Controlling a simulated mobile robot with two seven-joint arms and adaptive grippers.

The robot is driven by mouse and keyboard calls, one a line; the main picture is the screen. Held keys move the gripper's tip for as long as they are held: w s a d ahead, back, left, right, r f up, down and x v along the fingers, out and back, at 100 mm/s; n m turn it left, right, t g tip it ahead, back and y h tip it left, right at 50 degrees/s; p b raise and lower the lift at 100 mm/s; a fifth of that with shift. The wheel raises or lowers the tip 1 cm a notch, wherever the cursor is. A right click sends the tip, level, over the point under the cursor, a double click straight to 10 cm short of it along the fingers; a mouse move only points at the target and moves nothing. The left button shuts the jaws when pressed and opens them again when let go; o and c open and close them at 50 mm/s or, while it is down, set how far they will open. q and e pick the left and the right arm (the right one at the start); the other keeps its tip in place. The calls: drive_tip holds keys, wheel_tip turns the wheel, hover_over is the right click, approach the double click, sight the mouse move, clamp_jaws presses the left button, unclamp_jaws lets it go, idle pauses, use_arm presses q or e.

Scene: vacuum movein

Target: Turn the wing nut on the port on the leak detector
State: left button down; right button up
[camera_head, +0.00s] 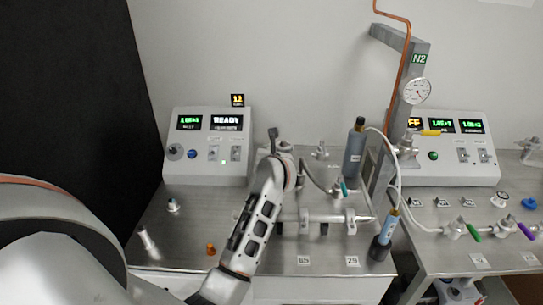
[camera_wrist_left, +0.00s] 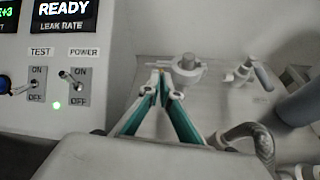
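The leak detector is the grey box with green displays (camera_head: 207,145) at the back left; its panel (camera_wrist_left: 60,60) fills the left of the left wrist view. The metal port (camera_wrist_left: 188,66), with a clamp around it, stands on the bench to the right of that panel. My left gripper (camera_wrist_left: 161,76) is at the left edge of the clamp. Its fingertips are together on a small brownish piece, which looks like the wing nut (camera_wrist_left: 160,72); it is mostly hidden between them. In the head view my arm and wrist hide the gripper's fingers. My right gripper is in neither view.
A horizontal metal manifold (camera_head: 322,216) lies to the right of my wrist. A grey cylinder (camera_head: 355,150) and a bent hose (camera_wrist_left: 262,140) stand close on the right. An orange cap (camera_head: 211,249) sits on the bench left of my forearm.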

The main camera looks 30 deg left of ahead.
use_arm(q)
drive_tip(key=shift+a+n, duration=0.1)
drive_tip(key=shift+n, duration=0.3)
drive_tip(key=c, duration=2.7)
unclamp_jaws()
drive_tip(key=shift+c, duration=0.2)
drive_tip(key=o, duration=0.3)
drive_tip(key=v, duration=1.2)
drive_tip(key=shift+s+a, duration=0.15)
